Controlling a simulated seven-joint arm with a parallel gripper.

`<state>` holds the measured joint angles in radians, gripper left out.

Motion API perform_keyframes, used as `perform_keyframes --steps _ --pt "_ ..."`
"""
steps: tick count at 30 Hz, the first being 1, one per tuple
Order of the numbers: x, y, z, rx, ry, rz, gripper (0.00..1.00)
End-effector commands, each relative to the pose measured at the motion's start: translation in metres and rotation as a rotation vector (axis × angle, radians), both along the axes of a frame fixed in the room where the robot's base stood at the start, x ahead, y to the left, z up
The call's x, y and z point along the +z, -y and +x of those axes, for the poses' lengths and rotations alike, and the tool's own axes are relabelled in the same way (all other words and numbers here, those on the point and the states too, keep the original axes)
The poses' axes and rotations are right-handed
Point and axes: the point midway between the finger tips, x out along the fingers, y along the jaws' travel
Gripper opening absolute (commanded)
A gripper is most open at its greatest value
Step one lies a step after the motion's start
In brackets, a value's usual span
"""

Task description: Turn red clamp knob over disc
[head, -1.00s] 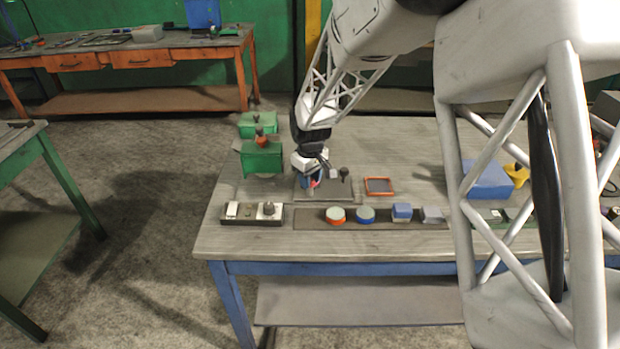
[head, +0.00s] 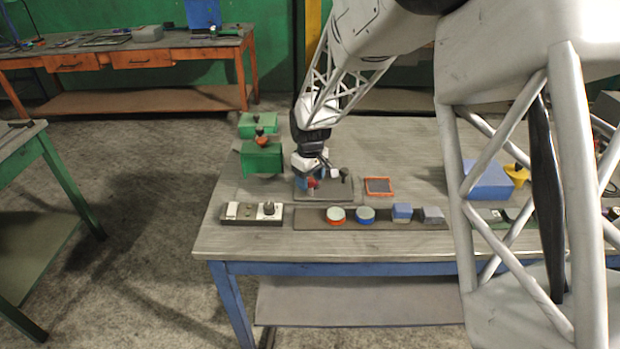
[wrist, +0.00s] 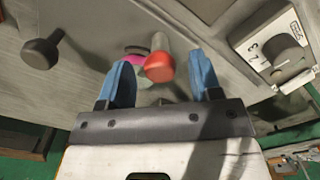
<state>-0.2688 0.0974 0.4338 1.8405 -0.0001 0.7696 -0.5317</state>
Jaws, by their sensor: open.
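The red clamp knob (wrist: 159,68) is a round red cap on a grey post in the wrist view. It lies between the two blue fingers of my gripper (wrist: 160,76), which are open with gaps on both sides. A pink and green disc (wrist: 128,58) shows partly beside the knob, and the left finger and knob hide some of it. In the head view the red knob (head: 312,183) shows small at my gripper (head: 305,182), over a grey plate (head: 340,194). I cannot tell contact there.
A black-knobbed post (wrist: 41,52) stands left in the wrist view. A white dial box (wrist: 275,48) is at right. In the head view, a green block (head: 262,160) stands left of my gripper, an orange-framed tray (head: 379,186) right, and a dark strip (head: 300,219) with several parts in front.

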Motion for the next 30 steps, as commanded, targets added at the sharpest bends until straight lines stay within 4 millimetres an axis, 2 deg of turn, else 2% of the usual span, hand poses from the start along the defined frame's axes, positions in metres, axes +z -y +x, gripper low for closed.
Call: perform_keyframes --steps 8,21,30 --pt "0.013 0.000 0.000 0.000 0.002 0.001 0.58" --pt "0.066 0.000 0.000 0.000 0.001 0.000 0.58" --pt "0.078 0.000 0.000 0.000 0.000 0.000 0.58"
